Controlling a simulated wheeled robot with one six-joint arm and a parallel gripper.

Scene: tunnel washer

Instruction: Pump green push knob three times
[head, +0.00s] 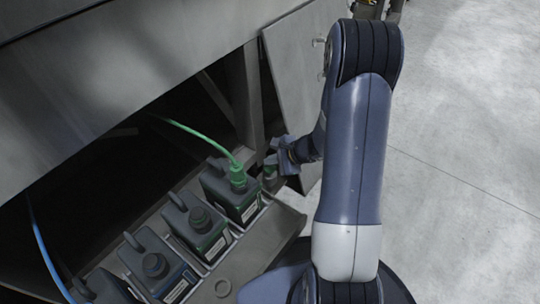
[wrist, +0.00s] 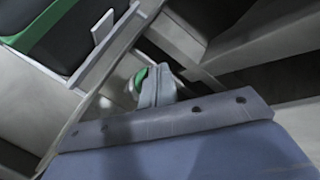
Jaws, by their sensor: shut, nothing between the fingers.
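The green push knob (wrist: 139,77) shows in the wrist view as a small green cap on a pale round part, partly covered by my fingers. My gripper (wrist: 159,84) is shut and empty, with its fingertips at the knob's right side in that view. I cannot tell whether they touch it. In the head view my gripper (head: 272,161) is low by the machine's frame, just right of the canister with the green hose. The knob is hard to make out there.
Several dark canisters stand in a grey tray (head: 268,246); the nearest to my gripper has a green cap (head: 238,176) and green hose (head: 202,134). A grey panel (head: 296,85) leans behind my gripper. Open concrete floor (head: 465,150) lies to the right.

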